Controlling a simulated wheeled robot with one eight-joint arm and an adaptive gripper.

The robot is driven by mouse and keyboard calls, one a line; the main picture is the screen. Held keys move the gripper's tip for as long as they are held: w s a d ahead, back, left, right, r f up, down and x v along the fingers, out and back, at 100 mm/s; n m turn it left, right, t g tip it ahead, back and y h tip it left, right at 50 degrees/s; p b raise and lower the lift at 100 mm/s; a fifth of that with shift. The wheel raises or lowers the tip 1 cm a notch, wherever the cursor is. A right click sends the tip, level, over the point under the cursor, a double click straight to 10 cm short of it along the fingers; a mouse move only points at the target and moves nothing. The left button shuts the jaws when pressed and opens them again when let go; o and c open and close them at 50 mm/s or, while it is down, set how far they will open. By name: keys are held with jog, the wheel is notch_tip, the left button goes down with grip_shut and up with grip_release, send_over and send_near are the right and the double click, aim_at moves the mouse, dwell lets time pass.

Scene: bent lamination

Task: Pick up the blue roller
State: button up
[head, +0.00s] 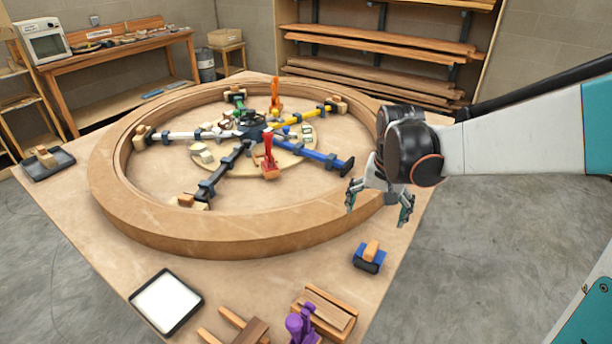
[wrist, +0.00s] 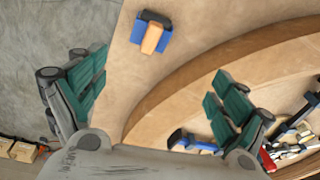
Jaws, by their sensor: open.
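The blue roller (head: 369,258), with an orange-tan handle on top, lies on the wooden table near its right edge, outside the big wooden ring. In the wrist view the roller (wrist: 140,32) is at the upper middle, beyond my fingertips. My gripper (head: 378,203) is open and empty, its fingers spread and pointing down. It hangs by the right side of the ring, above and behind the roller in the head view. In the wrist view my gripper (wrist: 160,95) shows a green-padded finger on each side, with nothing between them but table and ring.
The raised wooden ring (head: 240,244) fills most of the table and surrounds several coloured clamps. In front are a white tray (head: 166,302), a purple tool (head: 300,322) and wooden blocks (head: 330,312). The table around the roller is clear.

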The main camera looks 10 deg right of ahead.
notch_tip(320, 180, down, 3)
jog(key=w+d+m+g+p, duration=0.1)
jog(key=w+d, duration=0.2)
jog(key=m+b, duration=0.1)
jog(key=b, duration=0.1)
send_near(373, 246)
jog(key=shift+g, duration=0.3)
jog(key=f, duration=0.1)
jog(key=w+f, duration=0.1)
jog(key=f, duration=0.3)
jog(key=shift+w+d+f, duration=0.15)
jog(key=shift+d+f, duration=0.1)
jog(key=shift+d, duration=0.15)
jog(key=f+b, duration=0.1)
jog(key=f, duration=0.2)
jog(key=f+b, duration=0.1)
jog(key=shift+s+a+f+b, duration=0.25)
jog(key=shift+s+a+b, duration=0.05)
jog(key=shift+s+a, duration=0.05)
jog(key=shift+f, duration=0.4)
jog(key=shift+r, duration=0.1)
jog(key=shift+c, duration=0.3)
jog(key=c, duration=1.2)
